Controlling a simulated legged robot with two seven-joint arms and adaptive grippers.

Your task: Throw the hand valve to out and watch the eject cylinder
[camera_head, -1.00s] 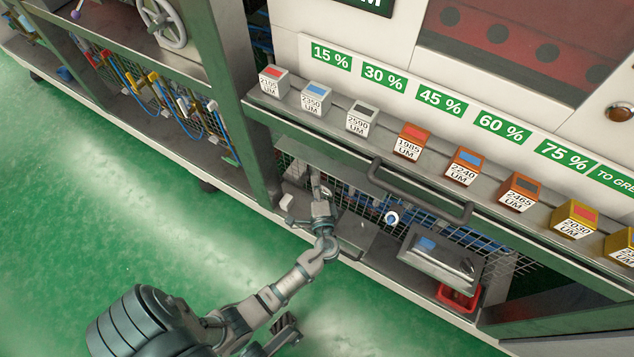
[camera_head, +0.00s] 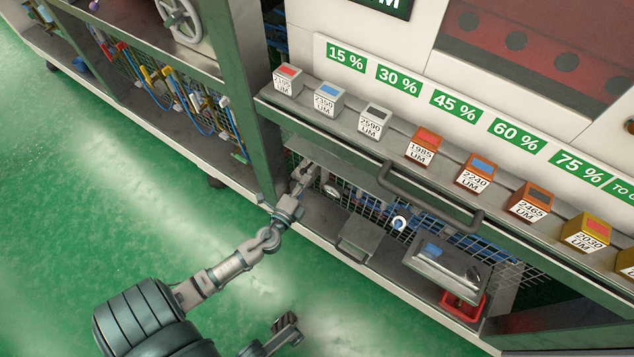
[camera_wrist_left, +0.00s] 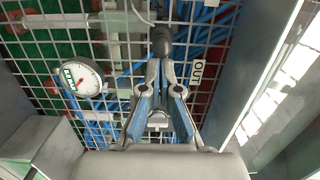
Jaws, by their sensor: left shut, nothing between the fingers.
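My left gripper (camera_head: 304,172) reaches into the lower bay under the counter. In the left wrist view its fingers (camera_wrist_left: 160,62) are shut and empty. A dark rounded knob (camera_wrist_left: 161,40) lies just beyond the fingertips; whether they touch it I cannot tell. It looks like the hand valve's lever end, and the valve body is hidden behind the fingers. An OUT label (camera_wrist_left: 197,72) is on the mesh right of the fingers. A pale horizontal cylinder (camera_wrist_left: 60,22) at upper left may be the eject cylinder; its rod state is unclear.
A round gauge (camera_wrist_left: 82,79) is on the mesh, with blue hoses behind. A grey box (camera_head: 362,238) and a metal case (camera_head: 445,262) stand on the lower shelf, beside a red tray (camera_head: 464,304). A handle bar (camera_head: 430,198) juts out above. Green floor is clear at left.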

